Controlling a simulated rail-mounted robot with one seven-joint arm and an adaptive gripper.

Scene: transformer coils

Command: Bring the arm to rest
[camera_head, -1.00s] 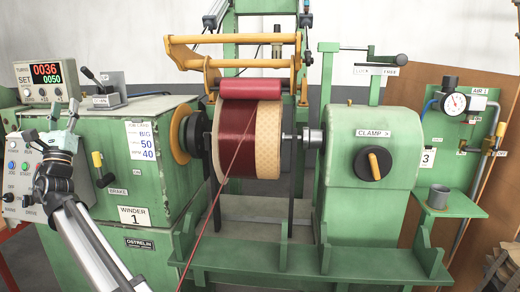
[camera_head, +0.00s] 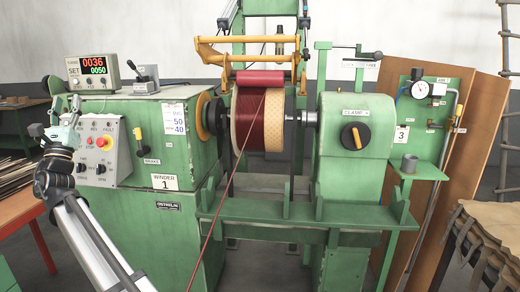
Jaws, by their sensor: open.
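My gripper (camera_head: 62,133) is at the left of the head view, at the end of my raised arm. It is open and appears empty, in front of and left of the grey button panel (camera_head: 102,150) on the green winder (camera_head: 180,160). Whether it touches the panel is hard to tell, but a gap seems to show. The coil of red wire (camera_head: 258,135) sits on the winder's spindle, with a red strand running down toward the front.
The turns counter (camera_head: 93,70) reads 0036 over 0050. The clamp housing (camera_head: 355,140) stands right of the coil. A table with an orange-red leg (camera_head: 45,245) is at left. Brown sheets (camera_head: 490,230) lie stacked at right. Floor shows at the lower right.

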